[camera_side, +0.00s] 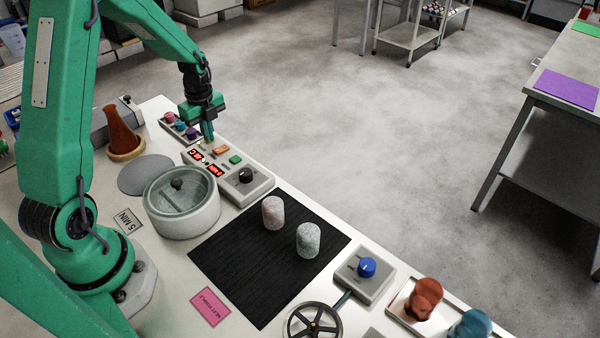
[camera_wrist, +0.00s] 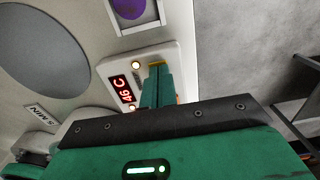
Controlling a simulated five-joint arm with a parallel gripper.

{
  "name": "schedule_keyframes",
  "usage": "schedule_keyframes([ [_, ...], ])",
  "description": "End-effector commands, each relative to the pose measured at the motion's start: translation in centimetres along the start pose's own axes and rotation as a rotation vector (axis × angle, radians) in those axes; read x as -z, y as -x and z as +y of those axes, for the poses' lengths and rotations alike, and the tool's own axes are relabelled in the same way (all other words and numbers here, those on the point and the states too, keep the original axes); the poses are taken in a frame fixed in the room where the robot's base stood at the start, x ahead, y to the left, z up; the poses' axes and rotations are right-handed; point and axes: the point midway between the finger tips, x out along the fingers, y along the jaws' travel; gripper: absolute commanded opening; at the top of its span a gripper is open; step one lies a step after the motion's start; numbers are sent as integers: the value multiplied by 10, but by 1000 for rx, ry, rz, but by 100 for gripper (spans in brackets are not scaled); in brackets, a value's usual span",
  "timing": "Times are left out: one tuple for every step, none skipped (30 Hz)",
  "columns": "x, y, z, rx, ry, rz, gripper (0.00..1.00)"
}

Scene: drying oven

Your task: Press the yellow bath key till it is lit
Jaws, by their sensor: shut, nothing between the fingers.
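The control box (camera_side: 255,185) stands on the white bench, with red number displays, an orange key (camera_side: 221,149), a green key (camera_side: 235,160) and a black knob. My gripper (camera_side: 209,140) is shut and empty, pointing down at the far left end of this box. In the wrist view, the yellow key (camera_wrist: 157,63) shows as a thin strip just past my fingertips (camera_wrist: 158,78), which hide most of it. I cannot tell whether they touch it. A small round lamp (camera_wrist: 135,65) beside the yellow key glows warm white. A second lamp (camera_wrist: 132,108) beside the display glows too.
A round lidded bath (camera_side: 182,200) stands close to the box. A tray of coloured knobs (camera_side: 180,128) lies just behind my gripper. A brown cone (camera_side: 122,132) stands further left. Two speckled cylinders (camera_side: 273,212) stand on a black mat (camera_side: 250,265).

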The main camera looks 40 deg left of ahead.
Motion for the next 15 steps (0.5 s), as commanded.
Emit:
schedule_keyframes([
  [1,-10,2,-7,0,4,0],
  [1,-11,2,-7,0,4,0],
  [1,-13,2,-7,0,4,0],
  [1,-13,2,-7,0,4,0],
  [1,-13,3,-7,0,4,0],
  [1,-14,3,-8,0,4,0],
  [2,-14,3,-8,0,4,0],
  [2,-14,3,-9,0,4,0],
  [2,-14,4,-9,0,5,0],
  [2,-14,4,-10,0,5,0],
  [2,-14,4,-10,0,5,0],
  [2,-14,4,-10,0,5,0],
  [2,-14,4,-10,0,5,0],
  [2,-13,4,-10,0,5,0],
  [2,-13,4,-9,1,5,0],
])
